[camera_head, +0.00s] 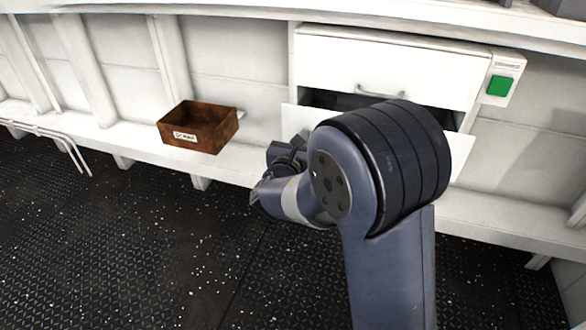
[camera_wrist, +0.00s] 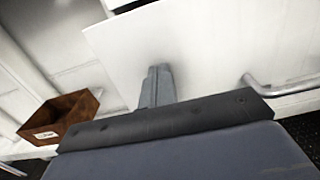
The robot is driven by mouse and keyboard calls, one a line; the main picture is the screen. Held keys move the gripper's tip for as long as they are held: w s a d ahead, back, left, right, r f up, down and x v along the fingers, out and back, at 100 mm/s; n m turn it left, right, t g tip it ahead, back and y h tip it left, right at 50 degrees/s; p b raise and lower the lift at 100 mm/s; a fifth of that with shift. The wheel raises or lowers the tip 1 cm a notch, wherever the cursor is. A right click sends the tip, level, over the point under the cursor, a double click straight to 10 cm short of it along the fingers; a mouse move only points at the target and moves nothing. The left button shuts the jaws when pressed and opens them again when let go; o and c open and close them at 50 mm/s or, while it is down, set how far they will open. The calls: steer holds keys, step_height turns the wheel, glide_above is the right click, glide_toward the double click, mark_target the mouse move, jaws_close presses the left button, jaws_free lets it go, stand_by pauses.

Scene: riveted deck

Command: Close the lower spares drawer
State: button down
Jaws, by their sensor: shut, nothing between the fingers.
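The lower spares drawer (camera_head: 300,121) is white and stands partly open under the closed upper drawer (camera_head: 385,68); a dark gap shows above its front. My arm hides most of that front in the head view. In the wrist view the drawer front (camera_wrist: 215,45) fills the upper middle, with its bar handle (camera_wrist: 285,90) at the right. My gripper (camera_wrist: 157,72) is shut and empty, its fingertips pointing at the drawer front left of the handle. They look very close to the panel; I cannot tell whether they touch.
A rusty brown bin (camera_head: 198,127) with a label stands on the white ledge left of the drawers; it also shows in the wrist view (camera_wrist: 62,118). A green button (camera_head: 498,86) is at the cabinet's right. The dark deck (camera_head: 150,250) in front is clear.

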steer(key=x, duration=1)
steer(key=shift+w+f, duration=0.1)
steer(key=shift+w, duration=0.1)
steer(key=shift+r, duration=0.25)
